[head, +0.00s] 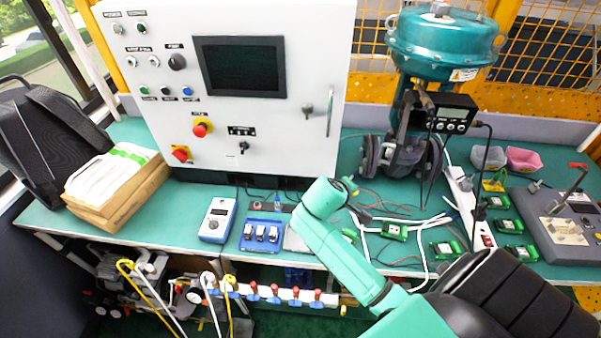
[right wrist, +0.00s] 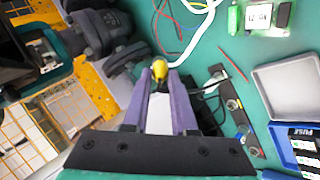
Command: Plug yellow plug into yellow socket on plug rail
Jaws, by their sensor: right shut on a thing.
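The yellow plug (right wrist: 159,69) sits between the fingertips of my right gripper (right wrist: 160,79) in the right wrist view. The gripper is shut on it, and a pale body shows between the fingers. The plug is apart from the dark plug rail (right wrist: 226,90), which lies to its right in that view and has several round sockets. I cannot make out which socket is yellow. In the head view the rail (head: 285,208) is partly visible behind my right arm, near the cabinet's foot. My right gripper is mostly hidden by its arm there. My left gripper is not in view.
A grey tray (right wrist: 288,84) and a blue fuse holder (head: 262,234) lie near the rail. A blue-and-white meter (head: 217,219) stands farther left. White cables (head: 422,222), green boards (head: 442,249) and a teal valve actuator (head: 443,42) occupy the right side. A grey cabinet (head: 320,60) stands behind.

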